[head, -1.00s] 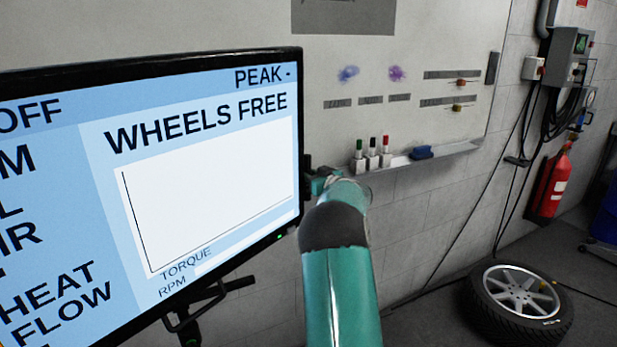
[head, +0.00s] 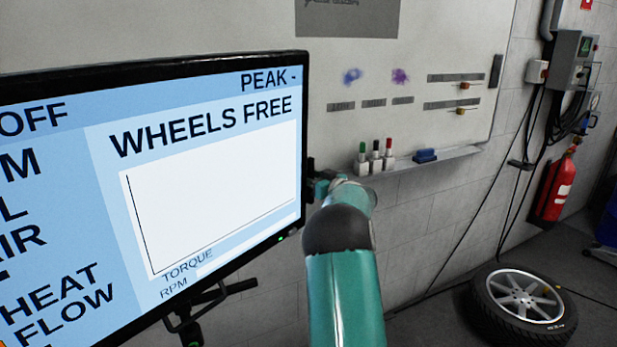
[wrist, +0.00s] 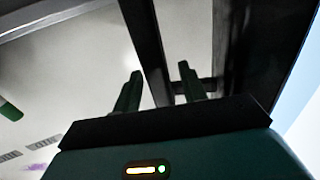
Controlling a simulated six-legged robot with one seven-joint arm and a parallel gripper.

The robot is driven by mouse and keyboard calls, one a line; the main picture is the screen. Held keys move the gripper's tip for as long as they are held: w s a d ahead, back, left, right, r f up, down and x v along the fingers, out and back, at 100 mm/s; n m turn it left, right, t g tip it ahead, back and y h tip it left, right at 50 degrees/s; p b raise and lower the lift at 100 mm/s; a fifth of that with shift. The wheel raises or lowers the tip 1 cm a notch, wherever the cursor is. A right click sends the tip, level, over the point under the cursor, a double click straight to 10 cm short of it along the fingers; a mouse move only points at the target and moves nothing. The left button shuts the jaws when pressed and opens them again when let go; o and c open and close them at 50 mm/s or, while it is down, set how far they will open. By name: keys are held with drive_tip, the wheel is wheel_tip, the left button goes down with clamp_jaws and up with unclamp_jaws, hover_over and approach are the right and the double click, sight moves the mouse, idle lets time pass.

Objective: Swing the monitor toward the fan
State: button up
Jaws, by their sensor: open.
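The monitor (head: 220,190) fills the left of the head view, its lit screen reading "WHEELS FREE" inside a black frame. My gripper (head: 318,186) is at the monitor's right edge, partly hidden by that edge and my wrist. In the wrist view, the two dark green fingers of my gripper (wrist: 160,82) stand apart, with a dark upright bar in the gap between them. The monitor's dark back and edge (wrist: 270,60) show at the right there. I cannot tell whether a finger touches it. The fan is not in view.
A whiteboard (head: 410,45) hangs on the wall behind, with a marker ledge (head: 440,160) near my wrist. A loose wheel (head: 522,300) lies on the floor at right. A fire extinguisher (head: 555,190) and cables hang on the right wall.

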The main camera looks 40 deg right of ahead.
drive_tip(key=s, duration=1.2)
drive_tip(key=shift+s+d, duration=0.3)
drive_tip(key=shift+s, duration=0.05)
